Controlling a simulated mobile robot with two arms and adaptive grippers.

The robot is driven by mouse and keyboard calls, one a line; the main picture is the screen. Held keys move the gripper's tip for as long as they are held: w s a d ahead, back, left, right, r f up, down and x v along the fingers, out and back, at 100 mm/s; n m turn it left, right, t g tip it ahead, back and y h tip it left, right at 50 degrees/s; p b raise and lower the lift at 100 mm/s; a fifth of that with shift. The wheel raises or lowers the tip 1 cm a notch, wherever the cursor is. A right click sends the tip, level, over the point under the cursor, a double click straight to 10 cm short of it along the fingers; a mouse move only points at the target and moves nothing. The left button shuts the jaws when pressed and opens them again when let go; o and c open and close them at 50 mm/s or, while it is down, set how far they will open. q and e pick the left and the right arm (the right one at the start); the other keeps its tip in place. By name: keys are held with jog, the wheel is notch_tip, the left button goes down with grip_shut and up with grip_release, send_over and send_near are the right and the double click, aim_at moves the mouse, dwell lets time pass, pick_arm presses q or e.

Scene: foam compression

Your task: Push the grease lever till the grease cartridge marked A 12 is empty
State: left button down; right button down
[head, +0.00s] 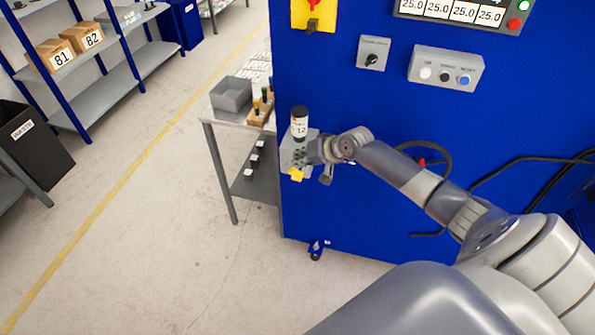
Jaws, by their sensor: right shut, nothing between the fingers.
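The grease cartridge (300,126) is a dark-capped cylinder with a white label on which "12" can be read. It stands upright on a grey pump block (288,155) on the blue machine's side. A yellow piece (296,174) sticks out low on the block and looks like the grease lever's end. My right gripper (314,156) is shut with nothing in it, right beside the block, just below and right of the cartridge. I cannot tell whether it touches the lever. The cartridge's fill level cannot be seen. My left gripper is out of view.
The blue machine (400,215) fills the right side, with a button box (446,70), a rotary switch (373,54) and a handwheel (440,160).

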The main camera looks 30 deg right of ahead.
aim_at(300, 173)
notch_tip(300, 173, up, 4)
jog(key=p, duration=0.2)
jog(key=shift+f+p, duration=0.25)
jog(key=shift+p, duration=0.1)
jog(key=shift+f, duration=0.1)
dwell(0.3)
